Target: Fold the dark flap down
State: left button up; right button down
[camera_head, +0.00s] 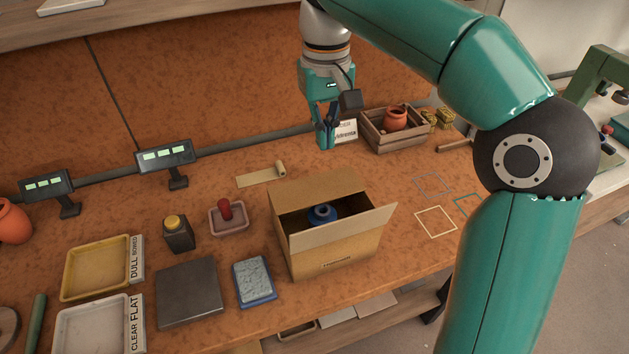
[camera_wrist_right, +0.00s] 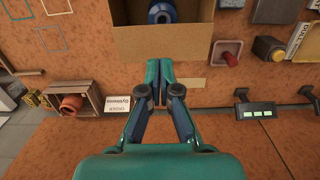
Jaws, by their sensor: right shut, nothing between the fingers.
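A brown cardboard box (camera_head: 335,256) stands open on the bench in the head view. Its far flap (camera_head: 318,187) stands up, and it also shows in the wrist view (camera_wrist_right: 160,44). The near flap (camera_head: 350,228) is raised and tilted outward. No flap looks clearly darker than the others; the interior is in shadow. A round blue object (camera_head: 322,213) sits inside, also visible in the wrist view (camera_wrist_right: 161,12). My right gripper (camera_head: 326,146) is shut and empty, behind the box and apart from it. It also shows in the wrist view (camera_wrist_right: 159,66). My left gripper is not in view.
A wooden crate (camera_head: 397,142) with a terracotta pot stands right of the gripper, by a white card (camera_head: 345,131). A blue sponge-like block (camera_head: 254,281) and pink dish (camera_head: 229,220) sit left. Outlined squares (camera_head: 436,222) mark clear bench at right.

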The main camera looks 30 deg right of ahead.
aim_at(323, 200)
jog(key=f, duration=0.4)
jog(key=f+b, duration=0.1)
jog(key=f, duration=0.8)
jog(key=shift+s+a+f+b, duration=0.1)
jog(key=shift+s+a+b, duration=0.05)
jog(key=shift+s+b, duration=0.15)
jog(key=shift+f, duration=0.1)
jog(key=shift+f+b, duration=0.2)
jog(key=shift+b, duration=0.4)
jog(key=shift+r, duration=0.1)
jog(key=shift+r+p, duration=1.35)
jog(key=shift+p, duration=0.1)
notch_tip(323, 200, up, 4)
jog(key=p, duration=0.3)
jog(key=shift+w+f+p, duration=0.1)
jog(key=shift+f+p, duration=0.05)
jog(key=shift+p, duration=0.15)
notch_tip(323, 200, up, 9)
